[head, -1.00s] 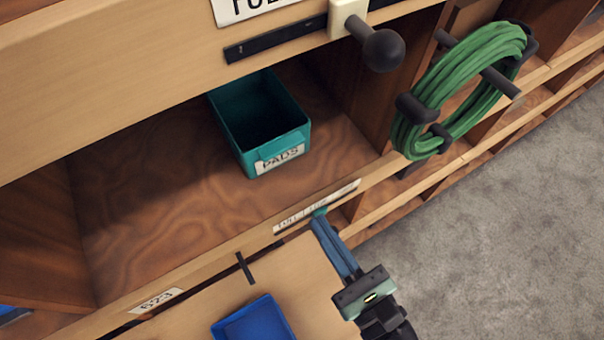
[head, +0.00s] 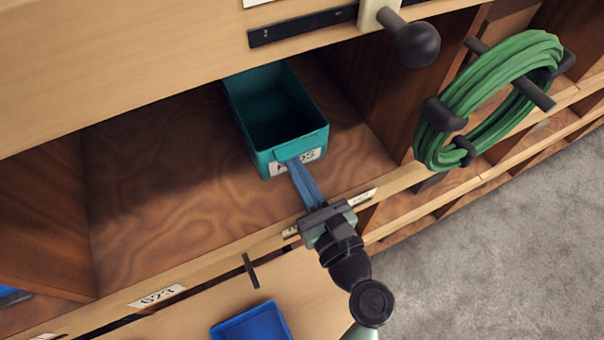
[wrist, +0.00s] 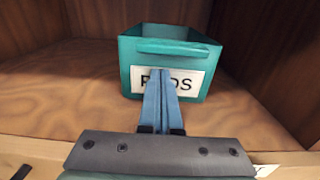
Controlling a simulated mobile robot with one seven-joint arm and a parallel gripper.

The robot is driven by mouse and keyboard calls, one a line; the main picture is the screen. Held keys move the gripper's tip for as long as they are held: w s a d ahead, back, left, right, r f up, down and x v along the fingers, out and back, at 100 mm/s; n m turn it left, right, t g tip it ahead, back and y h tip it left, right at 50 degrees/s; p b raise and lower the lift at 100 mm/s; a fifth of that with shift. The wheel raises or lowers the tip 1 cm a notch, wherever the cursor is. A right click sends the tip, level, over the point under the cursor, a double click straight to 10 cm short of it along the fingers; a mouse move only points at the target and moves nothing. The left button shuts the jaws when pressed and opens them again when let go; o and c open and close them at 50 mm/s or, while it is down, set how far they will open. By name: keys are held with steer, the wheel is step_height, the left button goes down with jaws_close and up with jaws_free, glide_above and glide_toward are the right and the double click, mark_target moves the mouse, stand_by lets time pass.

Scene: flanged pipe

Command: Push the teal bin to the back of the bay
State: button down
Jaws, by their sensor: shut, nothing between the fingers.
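The teal bin (head: 267,117) stands upright on the wooden floor of the bay (head: 165,200), its labelled front facing out. Its back part is hidden under the upper board in the head view. My gripper (head: 292,163) is shut and empty, with its blue fingers reaching over the bay's front edge to the bin's front. In the wrist view the fingertips (wrist: 162,75) overlap the "PADS" label on the bin front (wrist: 172,68). They are at or very close to the label; I cannot tell whether they touch.
A dark round knob (head: 415,44) juts out above the bay. A coiled green hose (head: 490,100) hangs on pegs at the right. A blue tray (head: 252,324) sits below the bay's front edge. Bare bay floor lies left of the bin.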

steer(key=p+x, duration=0.1)
steer(key=x, duration=0.3)
steer(key=shift+w, duration=0.2)
steer(key=shift+s, duration=0.1)
